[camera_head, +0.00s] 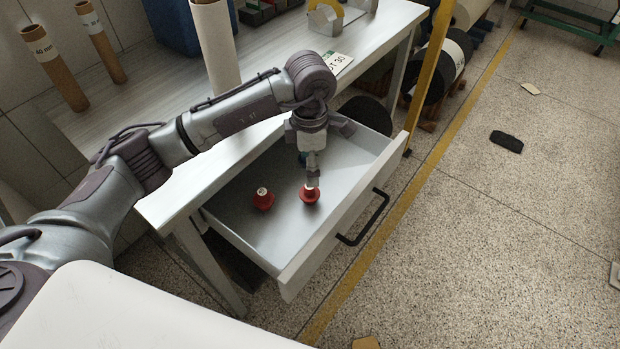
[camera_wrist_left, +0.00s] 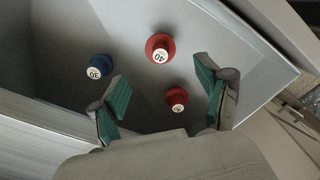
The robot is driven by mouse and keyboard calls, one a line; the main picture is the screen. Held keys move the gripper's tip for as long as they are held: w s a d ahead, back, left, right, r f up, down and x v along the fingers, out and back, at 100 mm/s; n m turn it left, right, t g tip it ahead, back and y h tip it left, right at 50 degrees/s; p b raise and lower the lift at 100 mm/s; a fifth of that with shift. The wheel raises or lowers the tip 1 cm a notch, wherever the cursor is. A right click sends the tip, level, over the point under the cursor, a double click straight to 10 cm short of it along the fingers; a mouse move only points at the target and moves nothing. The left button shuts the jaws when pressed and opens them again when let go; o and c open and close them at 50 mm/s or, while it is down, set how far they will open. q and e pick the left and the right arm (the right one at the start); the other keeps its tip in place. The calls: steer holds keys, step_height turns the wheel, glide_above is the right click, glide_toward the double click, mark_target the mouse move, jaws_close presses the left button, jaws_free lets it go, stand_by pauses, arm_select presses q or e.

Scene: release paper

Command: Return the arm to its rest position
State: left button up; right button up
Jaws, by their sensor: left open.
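My left arm reaches in from the left over an open drawer (camera_head: 225,214) under the work table. My left gripper (camera_head: 312,180) points down into the drawer, right above a red knob-like piece (camera_head: 309,195). Another red piece (camera_head: 263,200) stands to its left. In the left wrist view the jaws (camera_wrist_left: 160,92) are spread apart with nothing gripped. That view shows one red piece marked 40 (camera_wrist_left: 160,47) beyond the fingers, a second red piece (camera_wrist_left: 176,98) between them, and a blue piece marked 30 (camera_wrist_left: 97,67) at the left. My right gripper is not in view.
The drawer front (camera_head: 345,220) with its black handle (camera_head: 364,222) juts out over the floor. The table top (camera_head: 170,185) carries cardboard tubes (camera_head: 215,50) and a printed card (camera_head: 338,64). A yellow post (camera_head: 431,62) stands by the right table end.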

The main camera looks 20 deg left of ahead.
arm_select(q)
steer(key=shift+r, duration=1)
